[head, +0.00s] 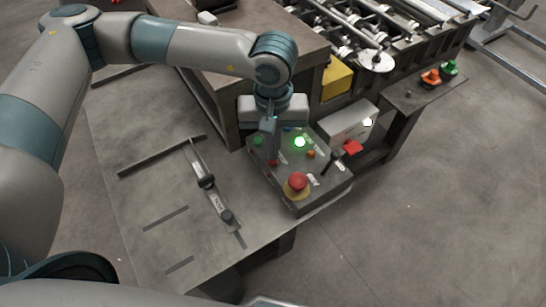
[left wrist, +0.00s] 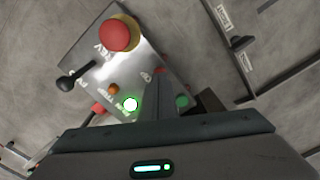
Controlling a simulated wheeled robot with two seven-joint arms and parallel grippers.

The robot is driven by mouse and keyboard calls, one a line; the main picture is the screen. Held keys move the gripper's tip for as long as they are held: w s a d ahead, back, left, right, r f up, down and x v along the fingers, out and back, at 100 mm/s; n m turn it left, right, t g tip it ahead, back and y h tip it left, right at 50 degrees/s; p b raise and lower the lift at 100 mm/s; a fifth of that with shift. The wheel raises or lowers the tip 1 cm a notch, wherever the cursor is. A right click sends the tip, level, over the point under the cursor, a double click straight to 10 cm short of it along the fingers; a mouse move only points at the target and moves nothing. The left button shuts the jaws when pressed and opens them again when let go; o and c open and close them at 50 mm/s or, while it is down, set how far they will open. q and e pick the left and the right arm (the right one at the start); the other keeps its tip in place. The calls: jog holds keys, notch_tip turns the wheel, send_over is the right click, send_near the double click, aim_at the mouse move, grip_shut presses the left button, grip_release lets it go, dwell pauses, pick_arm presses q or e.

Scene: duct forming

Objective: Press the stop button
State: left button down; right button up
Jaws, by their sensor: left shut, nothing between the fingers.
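The control box (head: 318,190) stands at the table's corner and carries several buttons. A large red mushroom button (head: 297,182) on a yellow collar sits at its near end; it also shows in the left wrist view (left wrist: 120,35). A small red button (head: 273,162) shows right at my left fingertips, mostly hidden by them in the wrist view. I cannot read which label marks stop. My left gripper (head: 271,154) is shut and empty, pointing down at the box; whether it touches the small red button I cannot tell. My right gripper is not in view.
A lit green button (head: 300,142), an unlit green button (head: 258,141), an orange button (head: 311,154) and a black lever (head: 337,163) are close by on the box. A slide gauge (head: 211,182) lies on the table. A roller machine (head: 360,40) stands behind.

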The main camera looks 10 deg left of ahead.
pick_arm(q)
jog(key=shift+f+b, duration=0.45)
jog(key=shift+b, duration=0.1)
dwell(0.6)
jog(key=shift+f+b, duration=0.35)
jog(key=shift+b, duration=0.1)
dwell(0.3)
jog(key=shift+r, duration=0.95)
jog(key=shift+r+p, duration=0.4)
jog(key=shift+r, duration=2.2)
jog(key=shift+f, duration=0.1)
